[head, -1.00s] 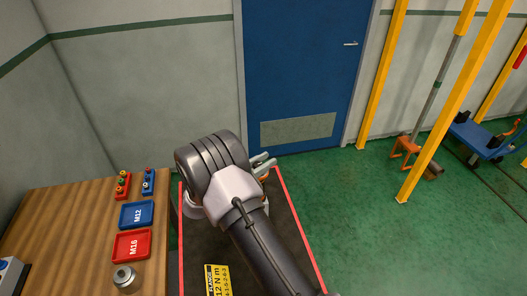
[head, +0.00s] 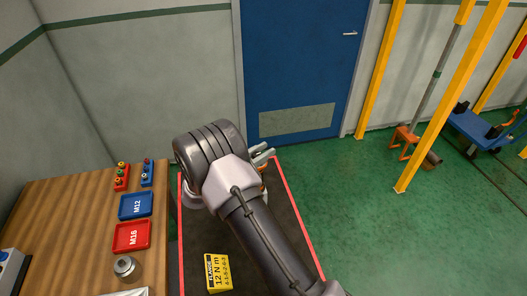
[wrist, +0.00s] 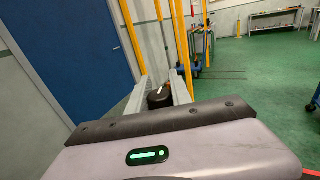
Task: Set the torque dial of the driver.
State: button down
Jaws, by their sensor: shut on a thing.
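My gripper (head: 262,157) is beyond my arm in the head view, over the far part of the dark mat, and its fingertips are mostly hidden. In the wrist view my gripper (wrist: 158,92) has its two grey fingers on either side of a dark round part (wrist: 157,100) with a pale mark on top. This part looks like the driver's torque dial. A small orange piece shows beside the gripper in the head view; the rest of the driver is hidden by my arm. I cannot read a dial setting.
A yellow card (head: 218,272) reading 12 N m lies on the red-edged mat (head: 205,235). The wooden bench (head: 70,225) at left holds a blue M12 tray (head: 136,206), a red M16 tray (head: 131,236) and a metal ring (head: 126,267).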

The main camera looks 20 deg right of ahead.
jog(key=c, duration=1.1)
grip_release()
jog(key=shift+c, duration=0.2)
jog(key=shift+a, duration=0.1)
jog(key=p+v, duration=0.1)
jog(key=v, duration=1.6)
jog(key=shift+p, duration=0.35)
jog(key=shift+s+a+r, duration=0.1)
jog(key=shift+a+r, duration=0.05)
